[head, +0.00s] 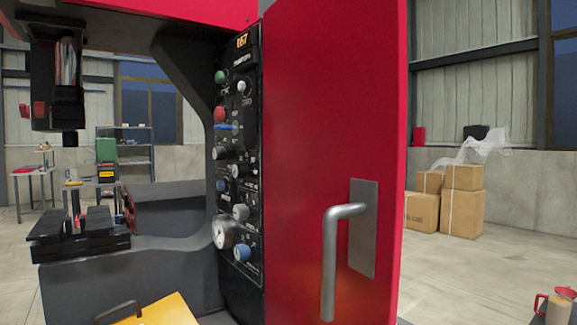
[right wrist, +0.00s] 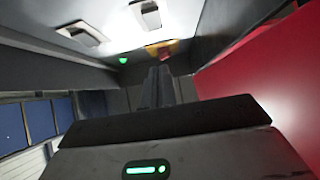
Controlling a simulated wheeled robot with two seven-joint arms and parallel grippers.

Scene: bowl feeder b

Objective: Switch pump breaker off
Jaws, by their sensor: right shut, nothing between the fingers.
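The black control panel (head: 237,170) stands upright on the machine in the head view, left of the open red door. It carries a green button (head: 221,77), a red button (head: 220,114), blue knobs, several grey knobs and a round dial (head: 223,232). Its labels are too small to read, and I cannot tell which control is the pump breaker. My right gripper (right wrist: 160,76) shows only in the right wrist view, shut and empty, with its fingers together. I cannot place it against the panel. My left gripper is in neither view.
A yellow box (head: 167,312) with a dark handle is at the bottom. Cardboard boxes (head: 462,208) stand at the back right. A red surface (right wrist: 265,85) is right of my right gripper.

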